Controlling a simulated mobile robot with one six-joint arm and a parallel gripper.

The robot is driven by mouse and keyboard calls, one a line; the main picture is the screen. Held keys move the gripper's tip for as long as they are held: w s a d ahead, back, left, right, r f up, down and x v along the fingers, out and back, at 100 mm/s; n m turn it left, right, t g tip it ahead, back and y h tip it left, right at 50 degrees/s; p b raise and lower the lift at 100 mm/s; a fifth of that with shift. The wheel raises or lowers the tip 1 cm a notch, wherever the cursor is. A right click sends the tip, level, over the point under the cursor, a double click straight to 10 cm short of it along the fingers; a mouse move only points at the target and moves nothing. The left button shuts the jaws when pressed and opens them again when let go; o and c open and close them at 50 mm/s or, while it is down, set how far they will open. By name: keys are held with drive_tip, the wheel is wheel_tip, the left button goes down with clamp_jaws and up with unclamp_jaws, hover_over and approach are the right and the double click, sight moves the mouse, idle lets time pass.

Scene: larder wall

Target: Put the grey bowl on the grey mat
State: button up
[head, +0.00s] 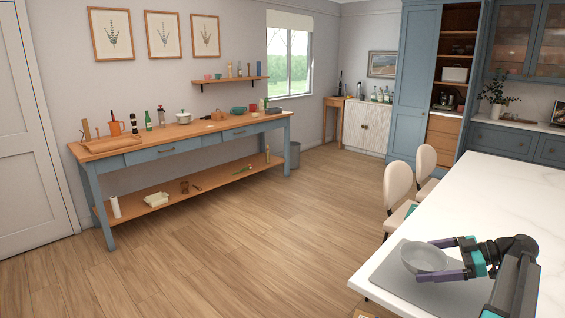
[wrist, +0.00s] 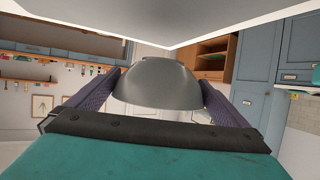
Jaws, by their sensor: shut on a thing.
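The grey bowl (head: 423,258) is held upright between the two purple fingers of my gripper (head: 427,261), one on each side of it. The grey mat (head: 392,284) lies flat on the white counter near its front left corner, and the bowl shows over the mat's left part. In the wrist view the bowl (wrist: 158,84) fills the space between the fingers, its rounded underside towards the pale surface at the top. I cannot tell whether the bowl touches the mat. My arm hides part of the mat's right side.
The white counter (head: 500,190) is clear beyond the mat. Two cream chairs (head: 398,187) stand along its left side. A blue-framed wooden bench (head: 185,133) with bottles, a tray and dishes stands against the left wall. Open wooden floor lies between.

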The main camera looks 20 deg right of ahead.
drive_tip(key=w+a+f, duration=0.2)
drive_tip(key=w+a, duration=0.2)
drive_tip(key=a, duration=0.9)
drive_tip(key=w+a+f, duration=0.3)
drive_tip(key=w+a, duration=0.2)
drive_tip(key=a, duration=0.9)
drive_tip(key=w+a+f, duration=0.3)
drive_tip(key=w+a, duration=0.1)
drive_tip(key=a, duration=1)
drive_tip(key=shift+w, duration=0.4)
drive_tip(key=shift+f, duration=0.15)
